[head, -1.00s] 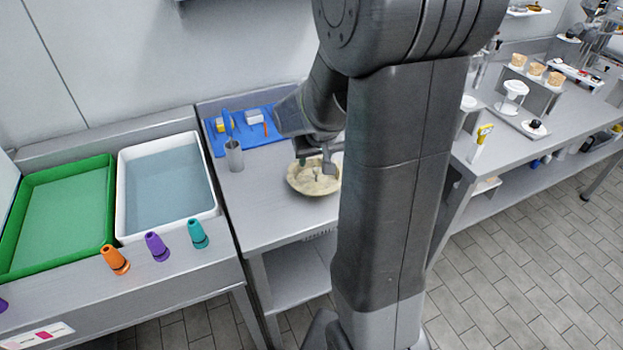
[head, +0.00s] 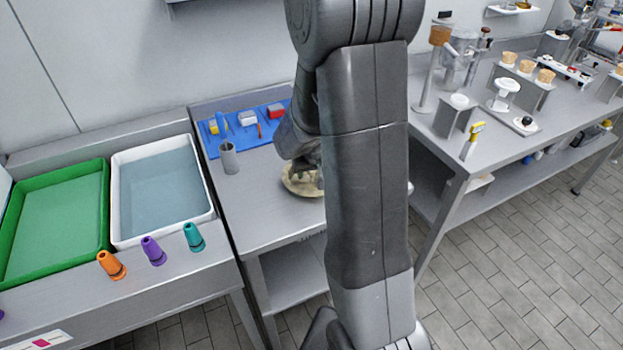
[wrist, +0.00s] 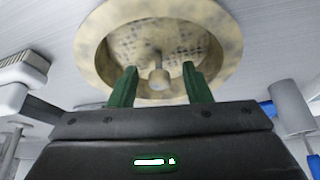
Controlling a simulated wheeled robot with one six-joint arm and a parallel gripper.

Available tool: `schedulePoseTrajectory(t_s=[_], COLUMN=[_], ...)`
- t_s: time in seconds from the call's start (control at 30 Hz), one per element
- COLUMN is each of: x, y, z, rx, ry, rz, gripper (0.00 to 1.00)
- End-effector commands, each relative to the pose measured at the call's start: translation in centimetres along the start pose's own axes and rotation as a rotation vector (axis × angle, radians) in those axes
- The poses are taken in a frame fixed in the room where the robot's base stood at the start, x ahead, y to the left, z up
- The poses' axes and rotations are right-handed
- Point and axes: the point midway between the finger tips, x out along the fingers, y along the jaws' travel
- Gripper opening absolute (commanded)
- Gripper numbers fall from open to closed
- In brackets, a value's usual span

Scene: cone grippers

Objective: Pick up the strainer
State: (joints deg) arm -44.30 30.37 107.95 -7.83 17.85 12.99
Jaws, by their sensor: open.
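The strainer (wrist: 225,28) is a round, speckled cream-coloured dish with a perforated middle and a small central knob (wrist: 158,78). In the wrist view it fills the upper middle. In the head view the strainer (head: 296,184) lies on the metal table, partly hidden by my arm. My gripper (wrist: 160,82) is open, with its two green fingers apart on either side of the knob in the picture. I cannot tell whether the fingers touch the strainer. In the head view the fingertips are hidden behind my arm.
A blue mat (head: 240,141) with several small items lies behind the strainer. A grey cup (head: 229,159) with a blue utensil stands to its left. Farther left are a white basin (head: 128,241), a green tray (head: 56,269) and several coloured cones. A cluttered bench (head: 430,140) stands right.

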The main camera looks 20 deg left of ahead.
Motion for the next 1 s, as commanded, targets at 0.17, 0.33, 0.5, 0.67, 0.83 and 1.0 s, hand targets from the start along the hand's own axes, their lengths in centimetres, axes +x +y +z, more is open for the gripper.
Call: schedulePoseTrajectory(t_s=[0.17,0.33,0.5,0.67,0.83,1.0], x=[0.0,0.0,-0.1,-0.8,-3.1,-6.1], y=[0.0,0.0,0.0,0.0,0.0,0.0], z=[0.0,0.0,0.0,-0.4,-1.6,-2.8], rx=[0.0,0.0,0.0,-0.001,0.001,-0.001], ry=[0.0,0.0,0.0,0.003,0.007,0.006], rz=[0.0,0.0,0.0,0.001,0.0,0.0], gripper=[0.23,0.0,0.0,0.0,0.0,0.0])
